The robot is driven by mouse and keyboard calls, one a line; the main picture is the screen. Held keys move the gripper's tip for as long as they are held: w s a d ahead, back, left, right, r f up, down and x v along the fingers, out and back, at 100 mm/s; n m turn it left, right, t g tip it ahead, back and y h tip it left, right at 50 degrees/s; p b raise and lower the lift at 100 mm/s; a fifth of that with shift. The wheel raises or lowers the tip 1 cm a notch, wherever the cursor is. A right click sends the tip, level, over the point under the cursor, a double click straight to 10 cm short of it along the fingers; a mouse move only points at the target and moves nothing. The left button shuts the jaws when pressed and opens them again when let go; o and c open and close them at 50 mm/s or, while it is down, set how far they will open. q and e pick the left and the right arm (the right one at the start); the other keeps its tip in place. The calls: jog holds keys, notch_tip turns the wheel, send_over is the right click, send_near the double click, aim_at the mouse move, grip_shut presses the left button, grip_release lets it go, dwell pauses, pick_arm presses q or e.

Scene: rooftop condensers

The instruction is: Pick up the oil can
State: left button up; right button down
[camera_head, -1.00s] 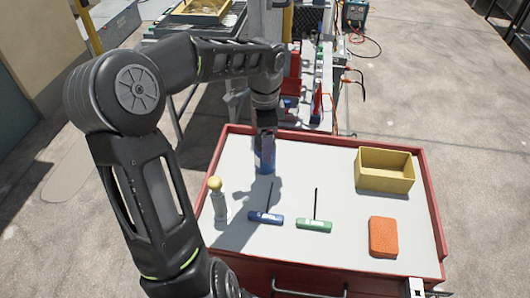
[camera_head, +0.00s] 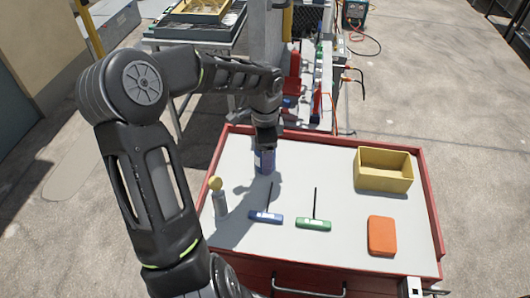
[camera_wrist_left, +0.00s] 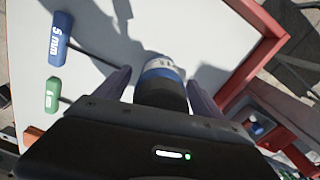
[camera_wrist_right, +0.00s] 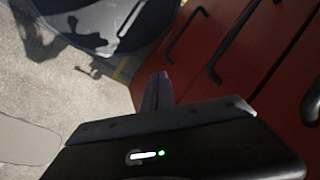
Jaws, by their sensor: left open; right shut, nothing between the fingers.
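A blue can with a dark top (camera_head: 264,161), which I take to be the oil can, stands near the back left of the tray-topped red cart. My left gripper (camera_head: 265,146) is right above it, pointing down. In the left wrist view the can (camera_wrist_left: 160,70) shows a blue and white band and a black top between the two spread fingers of my left gripper (camera_wrist_left: 160,88). Contact cannot be seen. My right gripper (camera_wrist_right: 158,92) is shut and empty beside the cart's red drawer front.
On the cart top (camera_head: 335,165) are a grey cylinder with a yellow knob (camera_head: 219,200), a blue-handled hex key (camera_head: 265,217), a green-handled one (camera_head: 313,224), an orange block (camera_head: 382,236) and a yellow bin (camera_head: 384,169). A raised red rim (camera_head: 433,205) surrounds it.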

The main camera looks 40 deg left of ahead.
pick_arm(q)
jog(key=shift+c, duration=0.3)
grip_shut()
dwell(0.6)
